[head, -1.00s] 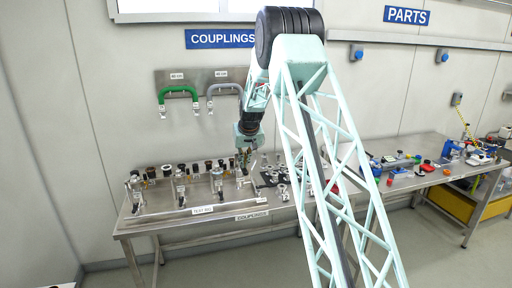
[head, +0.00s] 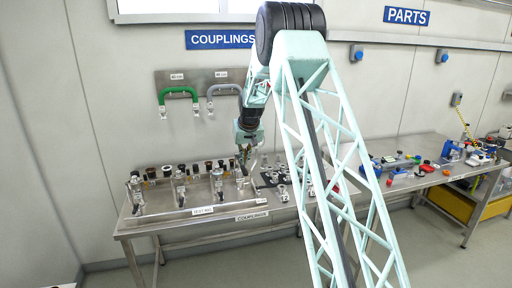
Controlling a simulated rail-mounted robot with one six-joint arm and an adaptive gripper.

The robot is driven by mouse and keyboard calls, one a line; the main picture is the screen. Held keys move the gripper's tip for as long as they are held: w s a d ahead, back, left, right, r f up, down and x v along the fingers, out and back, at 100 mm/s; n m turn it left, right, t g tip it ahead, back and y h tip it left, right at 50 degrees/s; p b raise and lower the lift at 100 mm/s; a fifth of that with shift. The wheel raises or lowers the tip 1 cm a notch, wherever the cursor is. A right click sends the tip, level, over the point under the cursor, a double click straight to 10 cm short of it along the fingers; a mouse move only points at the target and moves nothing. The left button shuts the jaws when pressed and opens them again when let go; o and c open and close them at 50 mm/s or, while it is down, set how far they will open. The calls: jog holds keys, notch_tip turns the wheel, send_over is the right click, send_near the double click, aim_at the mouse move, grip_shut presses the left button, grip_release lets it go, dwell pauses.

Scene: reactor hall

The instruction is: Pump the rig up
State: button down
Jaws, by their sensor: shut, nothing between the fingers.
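The test rig (head: 201,211) is a low plate at the front left of the steel bench, with a white label that seems to read TEST RIG. Several upright metal fittings (head: 180,190) stand along it, with dark-topped and brass-coloured parts behind. My gripper (head: 243,172) points down over the right end of this row, beside the rightmost upright fitting. Its fingers are small in the picture and look shut, with nothing visible in them. Whether the fingertips touch a fitting or lever cannot be told. I cannot make out which part is the pump.
A green hose (head: 179,93) and a grey hose (head: 225,90) hang on a wall panel behind the bench. Black trays with metal couplings (head: 282,193) lie right of my gripper. A second bench (head: 410,180) with coloured parts stands at the right.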

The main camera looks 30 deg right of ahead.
jog(key=shift+r+p, duration=0.6)
jog(key=shift+r, duration=1.35)
jog(key=shift+s+a+r, duration=0.15)
jog(key=shift+r, duration=0.05)
jog(key=s+a+r+b, duration=0.2)
jog(key=s+a+r, duration=0.45)
jog(key=s, duration=0.55)
jog(key=s+a+r+n+b, duration=0.1)
jog(key=s+a+r+b, duration=0.1)
jog(key=s+a+r, duration=0.7)
jog(key=s+a+r+b, duration=0.25)
jog(key=s+a, duration=0.25)
jog(key=s, duration=0.9)
jog(key=s+a+f+b, duration=0.1)
jog(key=s+a+f, duration=0.1)
jog(key=s, duration=1)
jog(key=s+a+f+n+b, duration=0.1)
jog(key=s+a+f+b, duration=0.1)
jog(key=s, duration=1.1)
jog(key=s+a+f+g+y+b, duration=0.1)
jog(key=s+a+f, duration=0.3)
jog(key=s, duration=0.9)
jog(key=shift+s+n, duration=0.25)
jog(key=shift+n, duration=0.05)
